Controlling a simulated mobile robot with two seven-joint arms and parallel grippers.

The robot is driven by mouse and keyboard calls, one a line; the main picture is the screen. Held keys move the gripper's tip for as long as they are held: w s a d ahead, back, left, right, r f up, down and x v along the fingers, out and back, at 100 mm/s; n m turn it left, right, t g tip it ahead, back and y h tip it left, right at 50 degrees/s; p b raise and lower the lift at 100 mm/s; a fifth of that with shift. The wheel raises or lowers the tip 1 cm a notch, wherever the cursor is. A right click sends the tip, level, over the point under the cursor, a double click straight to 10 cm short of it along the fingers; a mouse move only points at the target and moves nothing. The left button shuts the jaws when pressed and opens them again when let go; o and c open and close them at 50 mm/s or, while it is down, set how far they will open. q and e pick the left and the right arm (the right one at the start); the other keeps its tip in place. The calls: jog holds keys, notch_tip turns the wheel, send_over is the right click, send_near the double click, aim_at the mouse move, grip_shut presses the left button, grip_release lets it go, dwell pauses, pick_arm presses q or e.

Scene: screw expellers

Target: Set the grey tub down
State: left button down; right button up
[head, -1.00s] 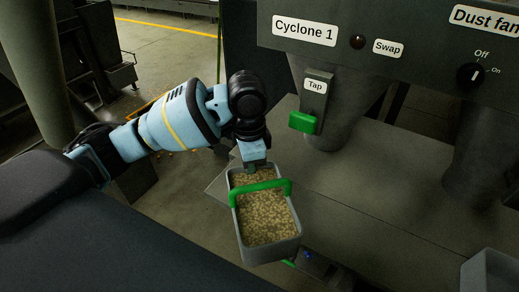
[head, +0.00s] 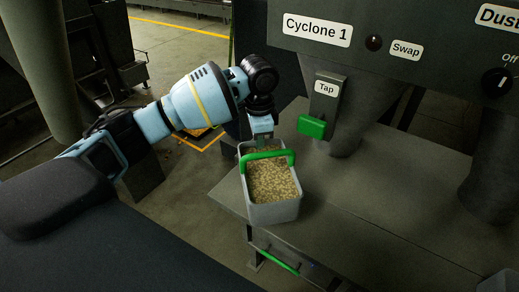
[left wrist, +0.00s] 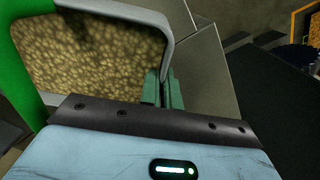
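The grey tub (head: 275,211), with a green handle (head: 267,155) across its top, is filled with small tan pieces. It is upright at the left end of the grey bench (head: 340,215); I cannot tell whether its base touches the bench top. My left gripper (head: 262,138) is at the tub's far rim. In the left wrist view, the green fingers (left wrist: 163,92) are closed on either side of the tub's grey rim (left wrist: 168,42). The tub's underside is hidden. My right gripper is not in view.
A green tap handle (head: 312,127) and the cyclone's cone hang right of the tub, under the Cyclone 1 panel (head: 317,30). Bench top to the tub's right is clear. A green bar (head: 282,262) is below the front edge. Another grey container (head: 497,283) shows at bottom right.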

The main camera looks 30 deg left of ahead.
pick_arm(q)
jog(key=shift+s+f, duration=0.1)
jog(key=shift+f, duration=1.45)
jog(key=c, duration=1.6)
grip_release()
jog(key=shift+r, duration=0.1)
notch_tip(320, 180, up, 12)
jog(key=shift+r+p, duration=0.1)
jog(key=shift+p, duration=0.25)
